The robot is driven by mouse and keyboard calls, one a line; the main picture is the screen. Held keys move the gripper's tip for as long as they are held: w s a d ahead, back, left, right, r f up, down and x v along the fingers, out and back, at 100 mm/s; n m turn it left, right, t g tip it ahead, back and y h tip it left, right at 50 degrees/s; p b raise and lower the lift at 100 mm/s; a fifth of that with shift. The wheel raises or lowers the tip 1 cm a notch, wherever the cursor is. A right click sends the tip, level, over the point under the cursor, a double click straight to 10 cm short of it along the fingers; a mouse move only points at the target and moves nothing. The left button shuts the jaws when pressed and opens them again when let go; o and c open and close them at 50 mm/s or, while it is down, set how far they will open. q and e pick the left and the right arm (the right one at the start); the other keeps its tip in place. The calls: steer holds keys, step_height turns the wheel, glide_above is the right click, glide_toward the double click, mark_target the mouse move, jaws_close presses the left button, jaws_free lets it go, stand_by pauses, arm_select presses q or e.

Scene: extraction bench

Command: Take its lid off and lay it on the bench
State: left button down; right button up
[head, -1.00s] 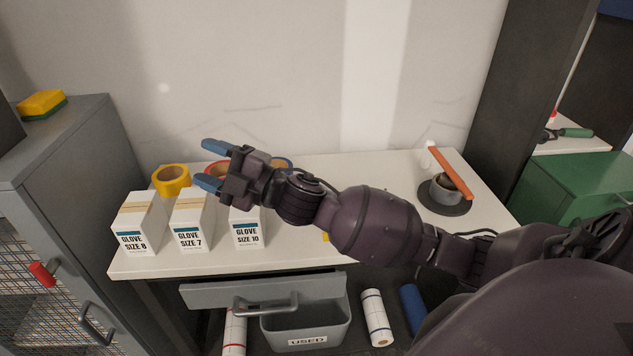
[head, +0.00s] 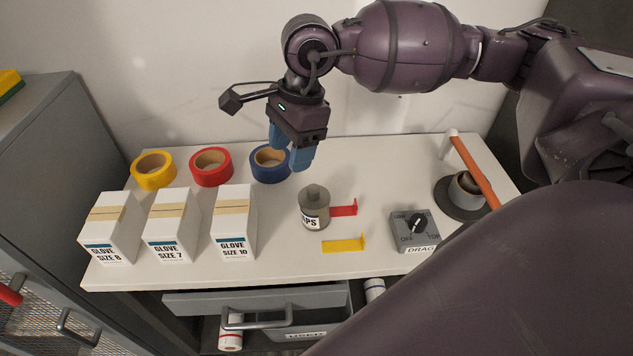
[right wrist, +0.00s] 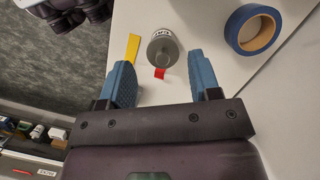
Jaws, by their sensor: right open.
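A grey canister (head: 314,210) with a knobbed grey lid (head: 313,193) stands upright on the white bench (head: 290,262). Its label is partly readable, ending in "PS". The lid sits on the canister. My right gripper (head: 291,158) is open and empty, above and behind the canister, pointing down, with blue fingertips. In the right wrist view the canister (right wrist: 162,50) and lid lie ahead, beyond the gap between the open fingers (right wrist: 160,78). My left gripper is not in view.
Red (head: 345,210) and yellow (head: 343,244) flat markers lie beside the canister. A "DRAG" dial box (head: 414,232) stands to the right. Several glove boxes (head: 232,222) stand left; yellow, red and blue (head: 271,164) tape rolls lie behind.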

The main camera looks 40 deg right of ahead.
steer(key=d+h, duration=0.2)
steer(key=d, duration=0.1)
steer(key=n, duration=0.1)
glide_above(313, 188)
steer(key=shift+h, duration=0.3)
steer(key=f, duration=0.5)
steer(key=shift+a+f, duration=0.2)
steer(key=shift+f, duration=0.1)
steer(key=f+p, duration=0.1)
steer(key=f, duration=0.3)
steer(key=shift+d+f, duration=0.1)
steer(key=shift+d, duration=0.1)
steer(key=shift+f, duration=0.6)
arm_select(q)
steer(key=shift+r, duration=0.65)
arm_select(e)
steer(key=shift+c, duration=0.3)
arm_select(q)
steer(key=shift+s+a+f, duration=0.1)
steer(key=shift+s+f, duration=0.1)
arm_select(e)
steer(key=c, duration=0.9)
